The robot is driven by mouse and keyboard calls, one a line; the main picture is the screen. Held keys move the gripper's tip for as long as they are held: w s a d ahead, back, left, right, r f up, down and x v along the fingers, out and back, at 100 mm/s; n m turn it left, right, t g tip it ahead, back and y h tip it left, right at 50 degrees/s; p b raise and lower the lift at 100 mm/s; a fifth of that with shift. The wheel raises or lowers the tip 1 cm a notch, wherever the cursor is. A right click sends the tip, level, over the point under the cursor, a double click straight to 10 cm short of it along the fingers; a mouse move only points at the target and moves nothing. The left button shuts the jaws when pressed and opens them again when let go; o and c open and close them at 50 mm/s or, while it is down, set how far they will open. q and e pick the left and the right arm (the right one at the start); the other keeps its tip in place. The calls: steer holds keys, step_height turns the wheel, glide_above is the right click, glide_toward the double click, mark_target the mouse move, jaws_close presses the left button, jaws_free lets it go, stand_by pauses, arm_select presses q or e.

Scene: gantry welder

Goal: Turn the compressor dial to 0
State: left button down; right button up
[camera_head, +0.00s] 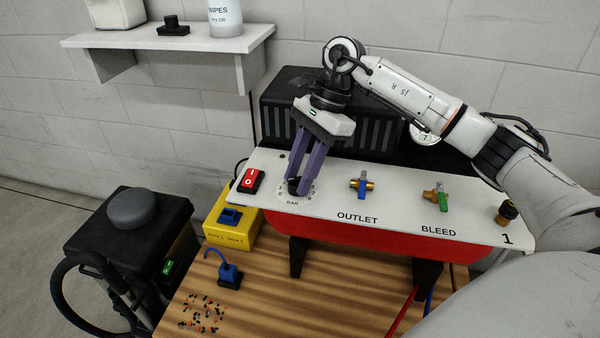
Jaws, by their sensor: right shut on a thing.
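The compressor's dial (293,187) is a small black knob on the white top panel (322,166), above the word BAR and ringed by printed marks. My right gripper (298,188) reaches down from above with its purple fingers closed around the dial. The fingers cover part of the dial, and its pointer and setting cannot be read. The red tank (380,238) of the compressor shows below the panel. My left gripper is not in view.
A red switch (250,180) sits left of the dial. The blue outlet valve (361,186) and green bleed valve (441,197) stand to its right. A dark ribbed housing (372,132) is behind. A yellow box (232,226) and blue plug (229,274) are on the wooden bench (258,302).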

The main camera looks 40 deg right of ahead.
steer(key=o, duration=1)
steer(key=shift+o, duration=0.2)
steer(key=v, duration=1)
steer(key=shift+r, duration=0.2)
